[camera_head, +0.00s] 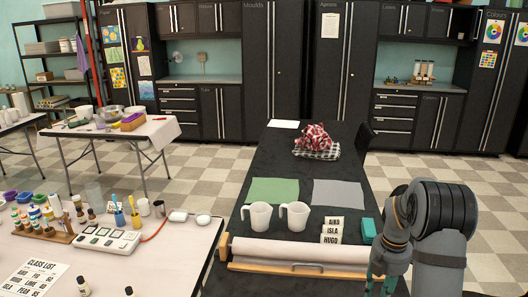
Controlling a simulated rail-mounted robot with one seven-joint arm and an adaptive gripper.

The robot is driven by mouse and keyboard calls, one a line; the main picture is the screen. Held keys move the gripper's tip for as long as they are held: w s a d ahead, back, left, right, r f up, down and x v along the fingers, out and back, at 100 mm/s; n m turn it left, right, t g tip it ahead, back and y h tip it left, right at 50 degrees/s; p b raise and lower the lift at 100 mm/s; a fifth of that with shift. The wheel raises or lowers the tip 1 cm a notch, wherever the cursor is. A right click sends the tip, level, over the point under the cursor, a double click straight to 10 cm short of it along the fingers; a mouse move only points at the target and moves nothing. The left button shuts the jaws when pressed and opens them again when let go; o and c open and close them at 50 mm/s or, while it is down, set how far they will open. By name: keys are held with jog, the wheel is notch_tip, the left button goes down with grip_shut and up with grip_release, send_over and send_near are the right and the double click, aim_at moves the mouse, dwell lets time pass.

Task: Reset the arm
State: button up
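My arm rises at the right front, at the right end of the dark table (268,180), and bends over toward the table. My gripper (379,288) hangs down at the lower edge of the picture, beside the right end of a paper roll (300,250) on a wooden holder. Its fingertips are cut off or too small to make out, so I cannot see whether it is open or shut. I see nothing clearly held in it.
Near the gripper stand a teal box (369,231) and name cards (333,230). A crowded white table (150,262) stands left.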

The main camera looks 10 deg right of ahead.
jog(key=shift+n, duration=0.4)
jog(key=a, duration=0.1)
jog(key=w+a, duration=0.1)
jog(key=a+r, duration=0.1)
jog(key=a, duration=0.1)
jog(key=shift+w+r+p, duration=0.1)
jog(key=shift+w+p, duration=0.25)
jog(key=shift+a, duration=0.1)
jog(key=shift+r, duration=0.1)
